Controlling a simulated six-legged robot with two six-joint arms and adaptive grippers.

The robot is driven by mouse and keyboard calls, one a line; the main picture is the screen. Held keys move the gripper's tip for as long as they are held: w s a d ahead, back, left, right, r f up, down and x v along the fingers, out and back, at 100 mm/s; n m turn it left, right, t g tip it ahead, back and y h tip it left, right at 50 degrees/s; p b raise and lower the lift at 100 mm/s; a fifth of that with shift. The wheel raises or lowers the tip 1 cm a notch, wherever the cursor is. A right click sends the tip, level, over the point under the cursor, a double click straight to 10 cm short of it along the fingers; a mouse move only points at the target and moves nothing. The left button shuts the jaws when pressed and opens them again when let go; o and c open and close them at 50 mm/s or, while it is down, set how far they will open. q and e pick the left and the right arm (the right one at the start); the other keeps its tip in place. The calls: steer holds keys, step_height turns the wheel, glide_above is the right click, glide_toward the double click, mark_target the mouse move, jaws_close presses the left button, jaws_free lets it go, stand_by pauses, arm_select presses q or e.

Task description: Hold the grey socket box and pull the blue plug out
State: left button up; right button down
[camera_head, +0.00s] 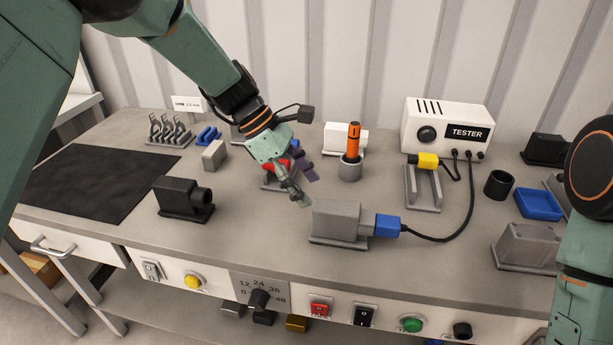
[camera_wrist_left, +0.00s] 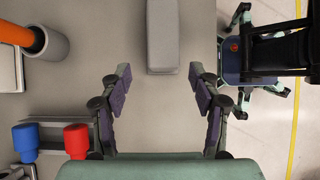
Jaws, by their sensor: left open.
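The grey socket box (camera_head: 336,220) stands upright on the bench near its front edge. The blue plug (camera_head: 387,226) sits in its right side, with a black cable running to the tester. My left gripper (camera_head: 307,190) is open and empty just left of the box, above the bench. In the left wrist view, the box (camera_wrist_left: 162,35) lies ahead, between the lines of the open fingers (camera_wrist_left: 160,75) and beyond their tips. The plug is out of that view. My right arm shows at the right edge of the head view, but its gripper does not.
A white tester (camera_head: 447,127) and a yellow plug (camera_head: 428,160) in a grey stand are behind the box. An orange-handled tool (camera_head: 354,140) stands in a grey cup. A black box (camera_head: 183,198) is at left. Bare bench lies between it and the socket box.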

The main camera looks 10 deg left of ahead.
mark_target(316, 203)
arm_select(q)
steer(key=shift+s+a, duration=0.1)
steer(key=shift+s+a+f+b, duration=0.1)
steer(key=shift+s+b, duration=0.1)
steer(key=shift+b, duration=0.2)
steer(key=b+x, duration=0.4)
steer(key=shift+w+d+f+b, duration=0.15)
steer(key=shift+d+f+b, duration=0.15)
steer(key=shift+b, duration=0.1)
steer(key=shift+f+b, duration=0.15)
steer(key=shift+b, duration=0.25)
steer(key=x, duration=0.3)
steer(key=shift+s+d, duration=0.2)
steer(key=shift+w+d+f, duration=0.2)
steer(key=shift+d+f, duration=0.05)
steer(key=shift+s+a+r, duration=0.1)
steer(key=shift+s+a, duration=0.05)
steer(key=shift+s, duration=0.05)
steer(key=shift+c, duration=0.3)
steer(key=shift+w, duration=0.15)
steer(key=c, duration=0.9)
steer(key=shift+c, duration=1.2)
